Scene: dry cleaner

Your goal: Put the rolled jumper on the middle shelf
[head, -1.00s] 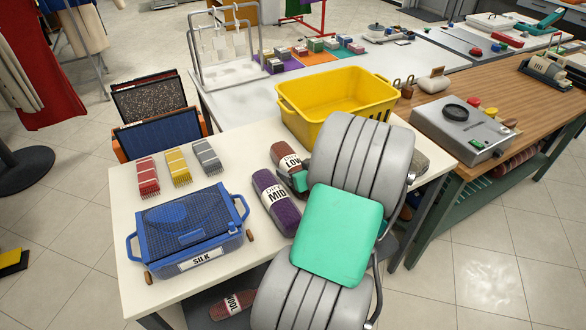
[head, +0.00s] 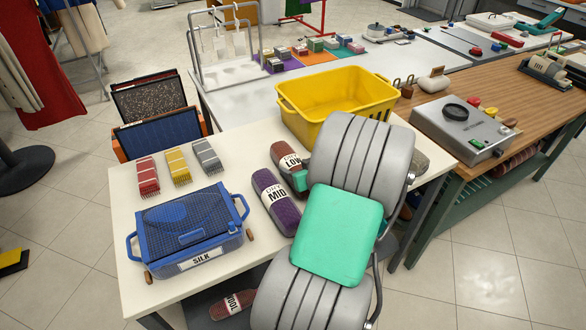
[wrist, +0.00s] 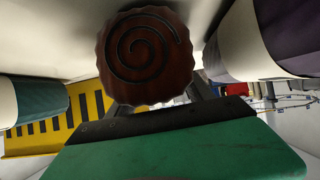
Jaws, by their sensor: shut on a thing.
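A rust-brown roll with a white label reading LOW (head: 288,157) is at the tabletop, partly hidden by my arm. My gripper (head: 300,181) is shut on its near end. In the wrist view the roll's round spiral end (wrist: 147,57) sits between the dark fingers. A purple roll labelled MID (head: 274,203) lies close beside it on the table. Another reddish roll with a white label (head: 233,304) lies on a grey lower shelf (head: 206,316) under the table. I cannot tell which level is the middle shelf; my arm covers much of that area.
A blue mesh basket labelled SILK (head: 190,235) stands at the table's front left. Red, yellow and grey folded pieces (head: 178,165) lie behind it. A yellow tub (head: 335,95) stands behind the rolls. A bare strip of white tabletop (head: 233,155) lies left of the rolls.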

